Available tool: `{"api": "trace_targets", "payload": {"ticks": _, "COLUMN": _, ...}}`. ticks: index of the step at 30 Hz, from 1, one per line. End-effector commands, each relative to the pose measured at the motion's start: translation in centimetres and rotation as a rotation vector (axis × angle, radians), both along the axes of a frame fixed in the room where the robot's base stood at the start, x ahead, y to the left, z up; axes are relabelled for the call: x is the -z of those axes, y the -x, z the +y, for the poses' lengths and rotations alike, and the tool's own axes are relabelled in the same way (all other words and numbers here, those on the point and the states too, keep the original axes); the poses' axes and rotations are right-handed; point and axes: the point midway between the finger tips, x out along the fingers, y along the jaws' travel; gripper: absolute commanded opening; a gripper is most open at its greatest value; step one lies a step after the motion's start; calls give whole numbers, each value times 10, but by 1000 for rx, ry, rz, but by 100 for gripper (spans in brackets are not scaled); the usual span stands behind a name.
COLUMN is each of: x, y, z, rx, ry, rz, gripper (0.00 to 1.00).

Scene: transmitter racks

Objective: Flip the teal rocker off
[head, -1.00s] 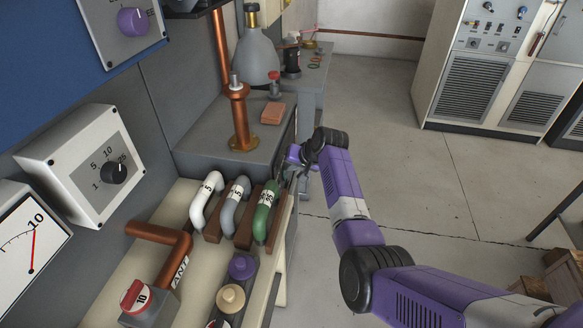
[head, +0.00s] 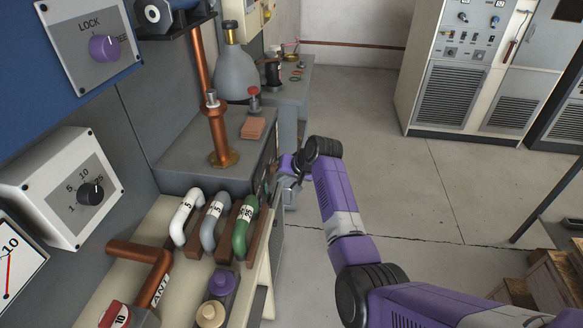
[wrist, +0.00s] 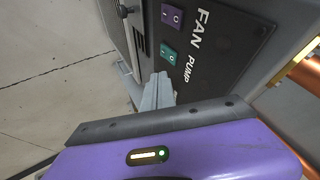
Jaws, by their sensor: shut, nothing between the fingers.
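The teal rocker (wrist: 168,54) shows in the wrist view on a dark panel (wrist: 215,45), beside the word PUMP. It bears I and O marks; I cannot tell which side is pressed in. A purple rocker (wrist: 172,17) sits next to it, beside the word FAN. My gripper (wrist: 157,84) is shut and empty, its grey fingertips just below the teal rocker in the picture. I cannot tell whether they touch the panel. In the head view my gripper's purple body (head: 288,165) is at the right side of the grey cabinet (head: 185,160); the rockers are hidden there.
White, grey and green handles (head: 245,228) stand in front. Open floor (head: 385,130) lies to the right, with wooden crates (head: 555,280) at lower right.

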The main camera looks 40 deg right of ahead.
Motion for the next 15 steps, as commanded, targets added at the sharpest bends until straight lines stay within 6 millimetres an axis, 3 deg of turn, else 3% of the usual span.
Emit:
{"api": "trace_targets", "payload": {"ticks": 9, "x": -44, "y": 24, "z": 5, "rx": 3, "ry": 2, "rz": -2, "gripper": 0}}
{"api": "trace_targets", "payload": {"ticks": 15, "x": -62, "y": 34, "z": 8, "rx": 3, "ry": 1, "rz": -1, "gripper": 0}}
